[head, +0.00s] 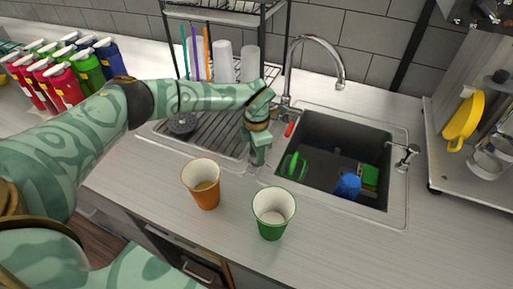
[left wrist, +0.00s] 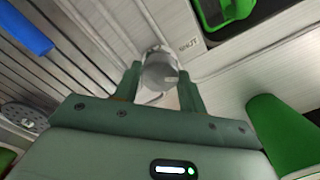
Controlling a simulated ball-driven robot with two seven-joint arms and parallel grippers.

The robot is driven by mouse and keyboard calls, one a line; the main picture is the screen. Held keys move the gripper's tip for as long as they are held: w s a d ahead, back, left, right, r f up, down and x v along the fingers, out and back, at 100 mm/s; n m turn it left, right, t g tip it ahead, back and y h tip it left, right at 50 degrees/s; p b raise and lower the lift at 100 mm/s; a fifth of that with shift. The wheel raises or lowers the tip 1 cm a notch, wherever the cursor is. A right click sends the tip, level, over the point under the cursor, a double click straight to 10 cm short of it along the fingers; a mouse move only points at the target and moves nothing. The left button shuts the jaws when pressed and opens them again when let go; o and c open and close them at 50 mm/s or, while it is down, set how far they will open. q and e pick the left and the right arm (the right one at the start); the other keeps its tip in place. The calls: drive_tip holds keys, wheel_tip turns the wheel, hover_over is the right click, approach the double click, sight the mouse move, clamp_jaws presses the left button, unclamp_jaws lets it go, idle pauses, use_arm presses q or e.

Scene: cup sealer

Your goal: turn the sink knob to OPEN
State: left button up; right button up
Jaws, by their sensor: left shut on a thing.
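My left gripper (head: 258,160) is at the left rim of the sink (head: 392,216), pointing down. In the left wrist view the two fingers of this gripper (left wrist: 160,84) are shut on a round silver knob (left wrist: 158,70), one on each side. The label beside the knob (left wrist: 189,43) appears to read SHUT. In the head view the gripper hides this knob. Which way the knob points is hard to tell. My right gripper is in neither view.
An orange cup (head: 205,192) and a green cup (head: 271,218) stand on the counter in front of the gripper. The curved faucet (head: 325,48) rises behind. The basin holds a blue cup (head: 347,186). Another metal fitting (head: 406,157) is on the sink's right rim.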

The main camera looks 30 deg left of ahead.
use_arm(q)
drive_tip(key=m, duration=0.5)
drive_tip(key=shift+m+p, duration=0.3)
drive_tip(key=shift+p, duration=0.05)
drive_tip(key=m, duration=0.5)
drive_tip(key=shift+m, duration=0.3)
drive_tip(key=o, duration=1)
wheel_tip(320, 180, up, 16)
drive_tip(key=shift+r+p, duration=0.15)
drive_tip(key=shift+p, duration=0.3)
